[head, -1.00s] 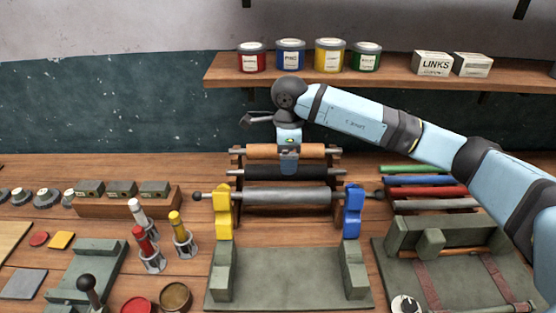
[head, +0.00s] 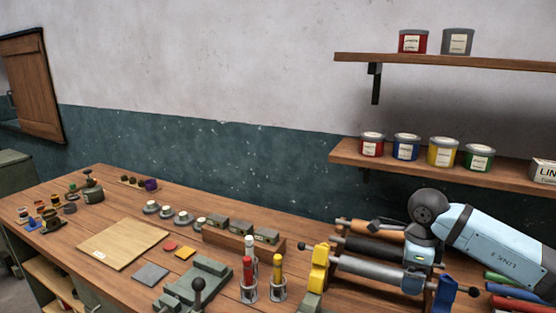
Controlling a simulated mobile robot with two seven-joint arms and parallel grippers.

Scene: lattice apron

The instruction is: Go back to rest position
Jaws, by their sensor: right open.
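My right arm comes in from the right, and its right gripper (head: 412,284) points down over the roller rack at the lower right. The gripper is open, and I see nothing held in it. Its fingertips are close to the grey roller (head: 372,272); I cannot tell whether they touch it. Behind that lie a black roller (head: 366,246) and an orange-brown roller (head: 372,229), partly hidden by my wrist. My left gripper is not in view.
A yellow bracket (head: 319,268) and a blue bracket (head: 444,296) flank the rollers. Red and yellow markers stand upright nearby. A shelf (head: 345,152) with paint cans is behind my arm. A wooden board (head: 122,243) lies on the left of the bench (head: 60,200).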

